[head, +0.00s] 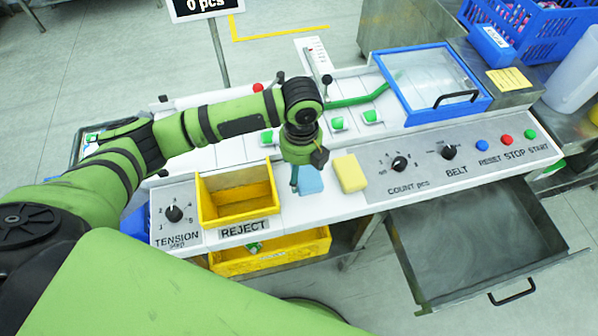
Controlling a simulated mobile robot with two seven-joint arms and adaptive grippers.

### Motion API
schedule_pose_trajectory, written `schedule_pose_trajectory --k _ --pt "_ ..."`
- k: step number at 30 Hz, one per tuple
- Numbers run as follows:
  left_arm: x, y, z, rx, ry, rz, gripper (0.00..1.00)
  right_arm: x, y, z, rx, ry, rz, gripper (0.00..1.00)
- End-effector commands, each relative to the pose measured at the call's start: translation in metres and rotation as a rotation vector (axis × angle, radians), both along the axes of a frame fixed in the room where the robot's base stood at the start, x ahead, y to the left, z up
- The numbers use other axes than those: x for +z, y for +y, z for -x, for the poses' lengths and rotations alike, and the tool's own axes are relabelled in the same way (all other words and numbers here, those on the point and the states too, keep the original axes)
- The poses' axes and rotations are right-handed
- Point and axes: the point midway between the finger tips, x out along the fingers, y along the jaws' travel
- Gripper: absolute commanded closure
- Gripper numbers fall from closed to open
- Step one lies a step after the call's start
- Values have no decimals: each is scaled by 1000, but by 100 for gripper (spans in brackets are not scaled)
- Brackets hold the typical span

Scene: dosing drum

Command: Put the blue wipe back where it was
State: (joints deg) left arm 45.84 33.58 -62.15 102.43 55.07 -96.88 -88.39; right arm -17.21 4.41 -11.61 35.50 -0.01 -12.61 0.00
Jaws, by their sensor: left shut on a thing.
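The blue wipe (311,181) is a small light-blue piece on or just above the white machine top, between the yellow reject bin and a yellow block. My left gripper (295,182) points down at it and is shut on it. The gripper's wrist hides part of the wipe, and I cannot tell whether the wipe touches the surface. My right gripper is out of view.
The yellow block (350,173) lies close on the right of the wipe. The yellow reject bin (236,196) stands on the left. Knobs and buttons line the front panel (455,160). An empty grey drawer (480,245) hangs open below. A blue-framed clear lid (432,85) is behind.

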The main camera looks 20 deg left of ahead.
Motion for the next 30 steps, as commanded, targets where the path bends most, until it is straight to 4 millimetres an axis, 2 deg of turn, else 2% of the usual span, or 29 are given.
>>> schedule_pose_trajectory --k 3,9,12,23,24,25,26,30 --pt "-6 4 2 0 0 0 45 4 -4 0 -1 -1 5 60" --pt "-34 4 2 1 2 0 45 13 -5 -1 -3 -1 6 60" --pt "-42 4 1 1 -2 -1 45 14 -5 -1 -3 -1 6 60" --pt "-46 4 1 0 -2 0 45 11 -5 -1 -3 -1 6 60" --pt "-47 4 1 0 -2 0 15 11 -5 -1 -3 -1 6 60" --pt "-46 4 1 0 -2 0 3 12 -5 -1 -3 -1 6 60" --pt "-46 4 1 0 -2 0 0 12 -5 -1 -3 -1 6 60" --pt "-46 4 1 0 -2 0 0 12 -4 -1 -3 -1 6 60"
